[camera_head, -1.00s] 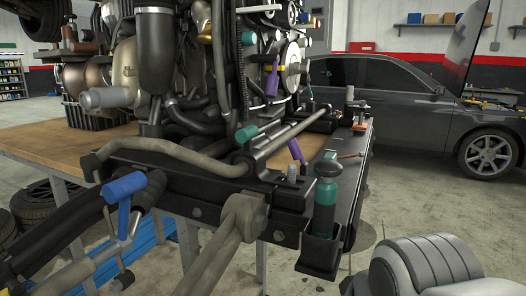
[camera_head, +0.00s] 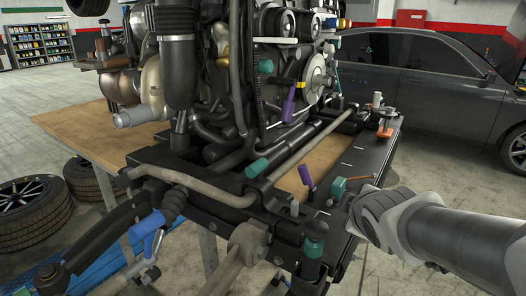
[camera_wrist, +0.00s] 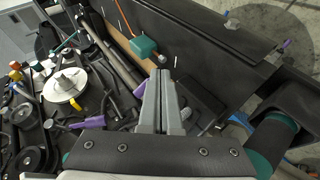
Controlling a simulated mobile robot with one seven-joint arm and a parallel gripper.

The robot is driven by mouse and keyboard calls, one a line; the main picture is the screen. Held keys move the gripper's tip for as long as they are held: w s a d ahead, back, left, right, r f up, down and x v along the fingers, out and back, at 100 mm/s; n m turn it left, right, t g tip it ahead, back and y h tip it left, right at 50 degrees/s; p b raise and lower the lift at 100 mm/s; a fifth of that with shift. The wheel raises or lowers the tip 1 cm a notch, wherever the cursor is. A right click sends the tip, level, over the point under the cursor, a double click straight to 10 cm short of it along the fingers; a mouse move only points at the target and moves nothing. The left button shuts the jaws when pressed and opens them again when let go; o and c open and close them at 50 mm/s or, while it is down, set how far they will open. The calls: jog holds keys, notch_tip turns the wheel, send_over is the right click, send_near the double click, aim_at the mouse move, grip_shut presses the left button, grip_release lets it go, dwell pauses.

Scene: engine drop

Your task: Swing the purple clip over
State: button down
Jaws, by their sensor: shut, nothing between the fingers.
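Two purple pieces show in the head view. One purple clip (camera_head: 306,176) stands tilted on the black frame, left of a teal block (camera_head: 338,187). The other purple piece (camera_head: 288,107) hangs at the engine's front near a pulley. In the wrist view, a purple piece (camera_wrist: 140,90) lies just left of my fingertips, partly hidden by them. Another purple piece (camera_wrist: 90,122) is farther left. My gripper (camera_wrist: 163,76) is shut and empty, over the frame. I cannot tell whether it touches the clip. In the head view its fingers are hidden.
A teal-handled tool (camera_head: 314,246) stands in a black holder at the frame's front corner. The engine (camera_head: 190,80) fills the left. An orange-and-metal fitting (camera_head: 383,122) rises from the frame's far end. A dark car (camera_head: 410,75) stands behind. Floor is open at right.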

aim_at(306, 178)
jog(key=w+a+n+y+p, duration=0.1)
jog(key=w+n+y, duration=0.1)
jog(key=n, duration=0.2)
jog(key=w+a+n+t+y+p, duration=0.1)
jog(key=w+a+n+y, duration=0.1)
jog(key=n, duration=0.2)
jog(key=w+a+n+t+y, duration=0.1)
jog(key=w+a+n, duration=0.1)
jog(key=n, duration=0.2)
jog(key=shift+w+a+r+y+p, duration=0.1)
jog(key=shift+w+r+y+p, duration=0.2)
jog(key=shift+r+y+p, duration=0.1)
jog(key=b+x, duration=0.1)
jog(key=x, duration=0.8)
jog(key=shift+w+n+t, duration=0.3)
jog(key=shift+w, duration=0.15)
jog(key=shift+f+b, duration=0.1)
jog(key=shift+b, duration=0.65)
